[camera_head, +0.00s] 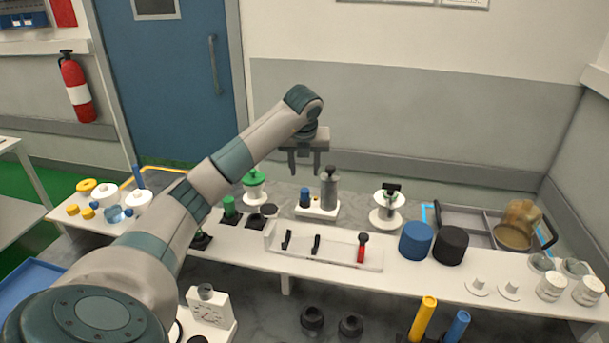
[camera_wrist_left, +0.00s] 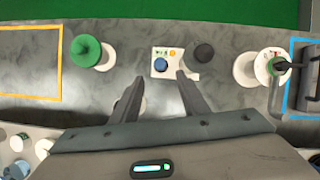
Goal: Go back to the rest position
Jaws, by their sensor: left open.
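My left arm reaches in from the lower left of the head view. Its left gripper (camera_head: 304,165) hangs with fingers pointing down, in front of the wall and above the back part of the bench. The fingers are apart and nothing is between them. Below it in the head view stands a grey cylinder device with a blue knob (camera_head: 305,197) on a white base. In the left wrist view the open left gripper (camera_wrist_left: 158,90) points toward this blue knob (camera_wrist_left: 160,65) and the dark round top beside it. My right gripper is not in view.
A green-topped white item (camera_head: 254,184) stands left of the device, and a white round stand (camera_head: 386,212) stands right. A white rack with levers (camera_head: 325,252) lies in front. Blue (camera_head: 415,240) and black (camera_head: 451,246) cylinders, and a grey tray (camera_head: 466,222) with an amber jar, stand farther right.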

